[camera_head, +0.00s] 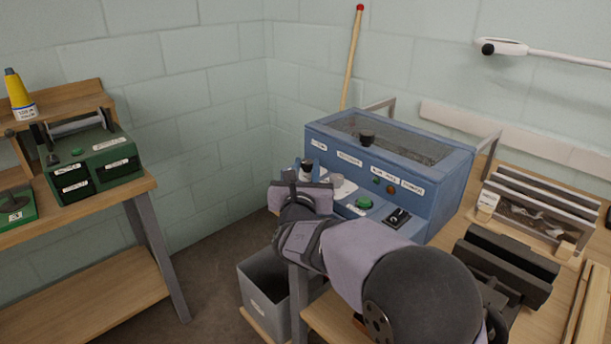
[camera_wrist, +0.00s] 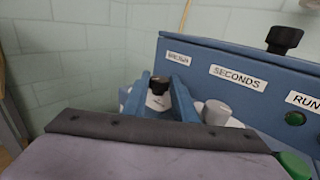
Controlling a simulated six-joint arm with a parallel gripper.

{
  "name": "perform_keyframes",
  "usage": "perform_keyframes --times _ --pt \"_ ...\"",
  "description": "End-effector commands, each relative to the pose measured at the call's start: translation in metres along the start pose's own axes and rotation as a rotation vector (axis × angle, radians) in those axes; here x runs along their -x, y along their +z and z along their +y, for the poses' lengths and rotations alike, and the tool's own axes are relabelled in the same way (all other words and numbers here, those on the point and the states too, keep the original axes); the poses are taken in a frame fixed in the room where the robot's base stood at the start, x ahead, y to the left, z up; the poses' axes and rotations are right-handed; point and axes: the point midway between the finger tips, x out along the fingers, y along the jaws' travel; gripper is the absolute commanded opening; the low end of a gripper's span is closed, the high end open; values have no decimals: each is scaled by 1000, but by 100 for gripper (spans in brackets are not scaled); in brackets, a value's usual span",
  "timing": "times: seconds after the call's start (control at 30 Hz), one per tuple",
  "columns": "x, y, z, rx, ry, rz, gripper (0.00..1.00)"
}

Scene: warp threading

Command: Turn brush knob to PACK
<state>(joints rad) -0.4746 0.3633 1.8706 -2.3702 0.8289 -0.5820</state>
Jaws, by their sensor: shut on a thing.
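The blue machine (camera_head: 440,205) stands on the wooden bench, with white labels along its front. The brush knob (camera_wrist: 158,85) is black with a pale part below it, under the leftmost label (camera_wrist: 179,58), whose small text I cannot read surely. My gripper (camera_wrist: 160,98) has its two blue fingers shut on this knob, one on each side. In the head view my gripper (camera_head: 307,172) reaches the left end of the machine's front ledge. The knob's pointer and its position marks are not readable. A grey knob (camera_wrist: 218,112) sits just right, under the SECONDS label (camera_wrist: 238,77).
A green button (camera_head: 363,202) and a black switch (camera_head: 398,218) are on the ledge to the right. A black knob (camera_head: 367,138) stands on the machine's lid. A grey bin (camera_head: 262,290) is below. A green device (camera_head: 95,165) is on the left bench.

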Motion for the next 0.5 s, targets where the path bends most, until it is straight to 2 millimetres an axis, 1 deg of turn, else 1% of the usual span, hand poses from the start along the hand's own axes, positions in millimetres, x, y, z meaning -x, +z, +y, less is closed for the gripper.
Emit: perform_keyframes --times 0.4,0.43,0.47,0.5 --pt "0 0 0 0 6 1 3" --pt "0 0 0 0 6 1 32" --pt "0 0 0 0 5 1 40" --pt "0 0 0 0 5 1 44"
